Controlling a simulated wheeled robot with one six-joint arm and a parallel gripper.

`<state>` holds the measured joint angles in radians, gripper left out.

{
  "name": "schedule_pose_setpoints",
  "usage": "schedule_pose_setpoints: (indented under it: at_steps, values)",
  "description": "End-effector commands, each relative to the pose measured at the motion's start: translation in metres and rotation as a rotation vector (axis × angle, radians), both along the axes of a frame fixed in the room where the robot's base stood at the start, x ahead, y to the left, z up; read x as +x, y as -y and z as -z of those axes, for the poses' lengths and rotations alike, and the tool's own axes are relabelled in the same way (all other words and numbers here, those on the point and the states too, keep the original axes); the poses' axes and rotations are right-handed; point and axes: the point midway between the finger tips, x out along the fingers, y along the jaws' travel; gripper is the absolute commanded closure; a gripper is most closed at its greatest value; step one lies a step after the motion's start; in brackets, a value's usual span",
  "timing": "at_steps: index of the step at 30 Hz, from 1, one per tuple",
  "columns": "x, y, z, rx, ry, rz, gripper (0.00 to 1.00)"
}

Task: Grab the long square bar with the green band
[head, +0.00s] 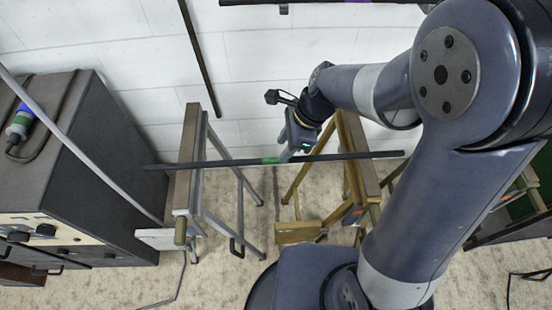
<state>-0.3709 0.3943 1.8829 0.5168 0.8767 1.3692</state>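The long dark bar (345,156) with a green band (271,160) lies nearly level across two trestles, its ends reaching past both. My gripper (285,153) is at the bar, just to the right of the green band, and points down toward it. Its fingertips overlap the bar in the head view. I cannot tell whether the fingers are around the bar, touching it or just above it, nor whether they are open or shut.
A grey trestle (187,165) stands on the left and a yellowish trestle (357,150) on the right. A dark cabinet (85,135) is at far left. Another dark bar with a purple band (357,1) is at the top edge. A thin dark bar (200,60) shows against the white wall.

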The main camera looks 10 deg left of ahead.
Motion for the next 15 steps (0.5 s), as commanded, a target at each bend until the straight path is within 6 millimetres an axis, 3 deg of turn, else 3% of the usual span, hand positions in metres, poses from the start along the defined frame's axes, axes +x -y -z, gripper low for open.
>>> schedule_pose_setpoints:
  at_steps: [8, 15]
  values:
    - [-0.002, -0.010, 0.040, -0.002, -0.004, -0.002, 0.62]
    - [-0.002, -0.014, 0.047, -0.001, -0.001, 0.000, 0.62]
